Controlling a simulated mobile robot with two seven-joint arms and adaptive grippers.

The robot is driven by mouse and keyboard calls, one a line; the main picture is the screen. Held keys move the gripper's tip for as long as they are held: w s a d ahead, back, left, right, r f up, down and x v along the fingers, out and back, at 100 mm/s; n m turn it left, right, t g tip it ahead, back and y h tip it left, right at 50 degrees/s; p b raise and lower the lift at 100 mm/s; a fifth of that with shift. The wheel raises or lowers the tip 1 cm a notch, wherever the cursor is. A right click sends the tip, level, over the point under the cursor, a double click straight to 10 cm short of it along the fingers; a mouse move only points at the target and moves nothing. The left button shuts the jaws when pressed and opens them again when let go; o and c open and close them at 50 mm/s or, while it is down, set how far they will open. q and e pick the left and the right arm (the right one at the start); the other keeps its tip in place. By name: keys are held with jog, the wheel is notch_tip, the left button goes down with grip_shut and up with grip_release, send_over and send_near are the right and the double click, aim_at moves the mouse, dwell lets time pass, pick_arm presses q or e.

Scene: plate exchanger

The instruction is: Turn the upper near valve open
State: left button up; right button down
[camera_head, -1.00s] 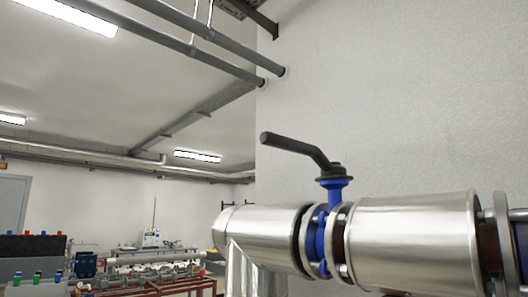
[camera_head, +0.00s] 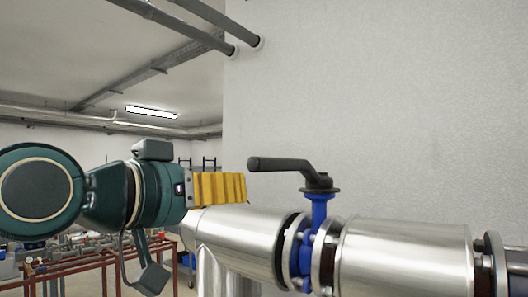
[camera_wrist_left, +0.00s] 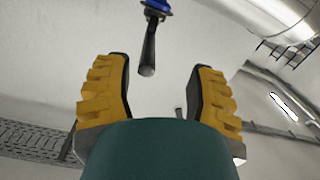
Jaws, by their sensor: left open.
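The upper near valve has a dark lever handle (camera_head: 290,164) on a blue stem (camera_head: 319,207). Its lever points left, roughly along the pipe. My left gripper (camera_head: 245,189), with yellow fingers, is left of the lever's free end and a little lower in the head view. In the left wrist view the gripper (camera_wrist_left: 156,88) is open and empty. The lever (camera_wrist_left: 148,50) shows there beyond the fingertips, between the two fingers, with its end toward me. It does not appear to touch either finger. My right gripper is in neither view.
A large silver pipe (camera_head: 405,252) runs below the valve, with flanges beside the blue valve body. A pale wall (camera_head: 400,100) stands behind it. A red metal frame (camera_head: 85,267) stands at the lower left. Space above the lever is clear.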

aim_at(264, 165)
pick_arm(q)
notch_tip(264, 165, up, 4)
jog(key=s+a, duration=0.2)
jog(key=s, duration=0.1)
jog(key=shift+t+h, duration=0.3)
jog(key=shift+h, duration=0.1)
jog(key=p+x, duration=0.3)
jog(key=x, duration=1.1)
jog(key=shift+d+f, duration=0.1)
jog(key=shift+d, duration=0.05)
grip_shut()
